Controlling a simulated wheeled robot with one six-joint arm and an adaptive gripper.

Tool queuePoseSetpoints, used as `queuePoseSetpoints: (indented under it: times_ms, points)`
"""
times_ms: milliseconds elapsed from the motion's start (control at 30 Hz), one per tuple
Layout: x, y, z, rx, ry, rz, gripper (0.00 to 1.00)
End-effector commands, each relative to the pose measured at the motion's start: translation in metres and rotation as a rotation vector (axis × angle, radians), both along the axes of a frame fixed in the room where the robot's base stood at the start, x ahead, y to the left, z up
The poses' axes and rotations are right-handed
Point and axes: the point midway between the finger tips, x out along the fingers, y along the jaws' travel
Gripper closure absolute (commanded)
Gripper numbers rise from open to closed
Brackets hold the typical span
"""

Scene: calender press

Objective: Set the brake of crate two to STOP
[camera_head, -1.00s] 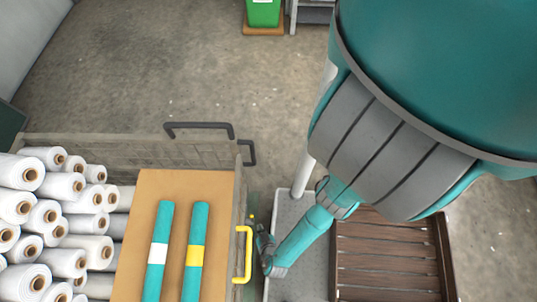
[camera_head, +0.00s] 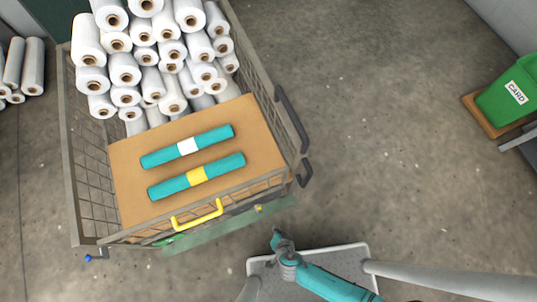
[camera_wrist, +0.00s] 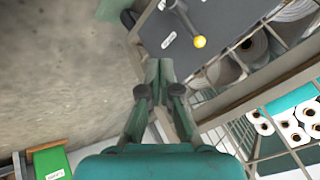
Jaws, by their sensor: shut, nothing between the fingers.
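A mesh crate (camera_head: 70,150) full of white rolls stands at the left in the head view; no number on it is readable. In the wrist view, a grey lever (camera_wrist: 183,18) with a yellow ball knob (camera_wrist: 199,41) sits on a dark plate (camera_wrist: 160,35) with small white labels, too small to read. The yellow knob (camera_head: 258,208) also shows at the crate's near right corner in the head view. My gripper (camera_wrist: 160,68) is shut and empty, its fingertips below and left of the knob, apart from it. In the head view my gripper (camera_head: 276,238) is beside that corner.
A brown board (camera_head: 130,170) with two teal rolls lies in the crate. A yellow handle (camera_head: 197,215) and dark handles (camera_head: 290,118) stick out from its sides. A green CARD bin (camera_head: 508,95) stands far right. The floor between is clear. A blue knob (camera_head: 88,258) shows at lower left.

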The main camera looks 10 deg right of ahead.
Motion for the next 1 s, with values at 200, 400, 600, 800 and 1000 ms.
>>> queuePoseSetpoints:
  times_ms: [200, 400, 600, 800, 1000]
  points:
    - [0.017, 0.003, -0.021, -0.001, 0.000, -0.006, 1.00]
    - [0.034, 0.006, -0.045, -0.003, -0.001, -0.006, 1.00]
    - [0.049, 0.009, -0.065, -0.003, -0.001, -0.005, 1.00]
    - [0.065, 0.020, -0.076, 0.001, -0.001, -0.002, 1.00]
    - [0.078, 0.036, -0.075, -0.001, 0.000, -0.002, 1.00]
